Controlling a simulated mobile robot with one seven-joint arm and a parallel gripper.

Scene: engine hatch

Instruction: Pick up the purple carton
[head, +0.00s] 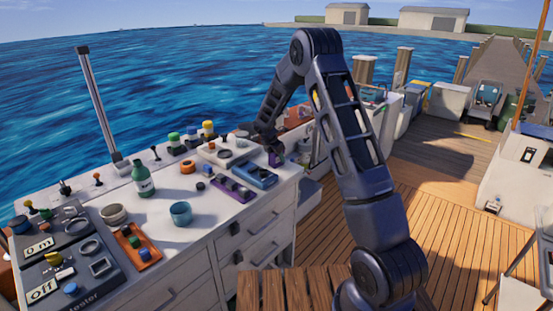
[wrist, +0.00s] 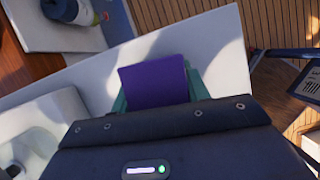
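The purple carton shows in the wrist view (wrist: 153,84) as a flat purple face between the two teal fingers of my gripper (wrist: 157,88). A finger shows close along each side of it, with no clear gap. Whether the fingers press on it cannot be told. In the head view the carton (head: 276,158) is small and dark, at the far right end of the white worktop, under my gripper (head: 270,146). The fingertips there are too small to make out. Whether the carton rests on the worktop is unclear.
The worktop (head: 215,205) holds a blue tray (head: 254,175), a purple tray (head: 233,189), a teal cup (head: 181,213), a green bottle (head: 143,179) and an orange tray (head: 137,249). A white tray (head: 218,150) lies left of the carton. Open wooden deck (head: 450,215) lies to the right.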

